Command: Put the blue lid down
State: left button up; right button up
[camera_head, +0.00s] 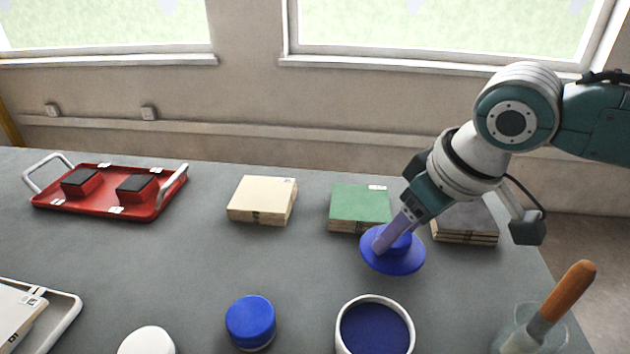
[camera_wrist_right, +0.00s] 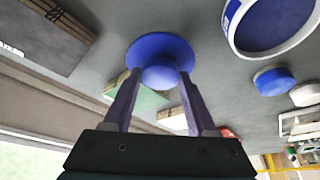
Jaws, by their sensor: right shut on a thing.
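The blue lid (camera_head: 394,258) is a round disc with a raised knob, in front of the green tile stack in the head view. My right gripper (camera_head: 388,243) is shut on the lid's knob. In the right wrist view the lid (camera_wrist_right: 150,47) shows beyond the fingers of my right gripper (camera_wrist_right: 160,85), its knob between them. I cannot tell whether the lid touches the table. A white-rimmed tub of dark blue material (camera_head: 375,328) stands uncovered in front of the lid. My left gripper is out of view.
Tile stacks in cream (camera_head: 263,198), green (camera_head: 360,206) and grey (camera_head: 466,222) line the back. A red tray (camera_head: 112,210) is at left. A blue-lidded jar (camera_head: 250,322) and a glass with a wooden-handled tool (camera_head: 550,325) flank the tub. The grey table (camera_head: 250,265) is clear mid-left.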

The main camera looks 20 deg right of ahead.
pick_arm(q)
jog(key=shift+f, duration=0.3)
pick_arm(e)
notch_tip(320, 180, down, 2)
jog(key=shift+f, duration=0.2)
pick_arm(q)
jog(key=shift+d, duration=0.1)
pick_arm(e)
jog(key=shift+f, duration=0.1)
jog(key=o, duration=1.3)
